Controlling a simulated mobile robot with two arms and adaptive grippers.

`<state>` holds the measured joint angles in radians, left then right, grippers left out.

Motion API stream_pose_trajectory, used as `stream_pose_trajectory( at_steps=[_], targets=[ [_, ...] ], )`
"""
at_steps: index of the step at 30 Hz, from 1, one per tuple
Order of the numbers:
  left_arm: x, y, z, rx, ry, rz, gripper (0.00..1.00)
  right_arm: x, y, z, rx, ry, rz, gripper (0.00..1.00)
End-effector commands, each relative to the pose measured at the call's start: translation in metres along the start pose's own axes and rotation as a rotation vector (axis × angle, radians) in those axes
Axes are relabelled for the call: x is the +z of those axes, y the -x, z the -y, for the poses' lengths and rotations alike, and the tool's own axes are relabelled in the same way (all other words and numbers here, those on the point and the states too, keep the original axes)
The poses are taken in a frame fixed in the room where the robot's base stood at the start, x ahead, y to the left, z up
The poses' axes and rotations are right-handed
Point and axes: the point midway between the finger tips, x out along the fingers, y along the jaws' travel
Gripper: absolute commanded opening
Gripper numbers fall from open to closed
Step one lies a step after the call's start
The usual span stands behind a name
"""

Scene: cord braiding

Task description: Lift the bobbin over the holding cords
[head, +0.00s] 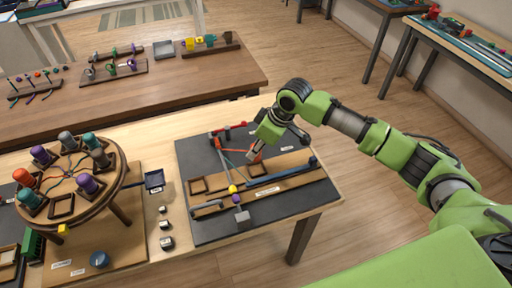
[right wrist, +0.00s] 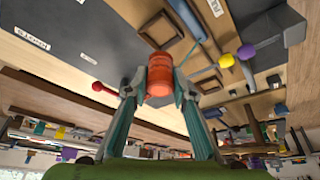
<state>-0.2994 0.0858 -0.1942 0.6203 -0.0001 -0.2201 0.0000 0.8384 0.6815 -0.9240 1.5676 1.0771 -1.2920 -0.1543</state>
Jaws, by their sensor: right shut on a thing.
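My right gripper (head: 252,156) is over the dark mat (head: 200,158) on the light table. In the right wrist view its two fingers (right wrist: 160,98) are closed on the sides of an orange-red bobbin (right wrist: 160,66). Only a small part of the bobbin shows in the head view. Thin red and teal cords (head: 228,163) run beside the gripper toward a yellow ball (head: 233,188) and a purple ball (head: 236,199). A grey block (head: 242,216) hangs or sits below them; I cannot tell which. My left gripper is out of view.
A round braiding stand (head: 115,178) with several coloured bobbins stands at the left. Wooden strips and a blue bar (head: 306,165) lie on the mat near the gripper. A small dark tray (head: 154,180) sits between stand and mat. A brown table (head: 180,90) is behind.

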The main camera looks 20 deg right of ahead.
Motion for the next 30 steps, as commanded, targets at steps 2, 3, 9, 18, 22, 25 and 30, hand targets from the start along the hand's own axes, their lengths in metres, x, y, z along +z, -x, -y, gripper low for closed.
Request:
stream_pose_trajectory(
  at_steps=[2,3,9,18,22,25,30],
  targets=[
    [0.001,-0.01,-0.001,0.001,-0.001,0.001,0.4,0.004,-0.009,0.0,0.001,0.0,0.0,0.02],
    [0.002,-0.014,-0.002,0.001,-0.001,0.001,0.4,0.005,-0.011,0.0,0.001,0.0,0.0,0.02],
    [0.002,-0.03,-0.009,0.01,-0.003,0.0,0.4,0.01,-0.024,0.0,0.001,0.0,0.0,0.02],
    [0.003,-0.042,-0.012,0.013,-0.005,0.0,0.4,0.016,-0.038,0.0,0.0,-0.001,0.0,0.02],
    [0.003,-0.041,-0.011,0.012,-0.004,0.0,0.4,0.018,-0.044,0.0,0.0,0.0,-0.001,0.02],
    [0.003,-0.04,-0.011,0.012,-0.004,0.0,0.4,0.018,-0.045,0.0,0.0,0.0,-0.001,0.02],
    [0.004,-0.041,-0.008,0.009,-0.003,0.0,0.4,0.019,-0.046,0.0,0.001,0.0,-0.001,0.02]
  ],
)
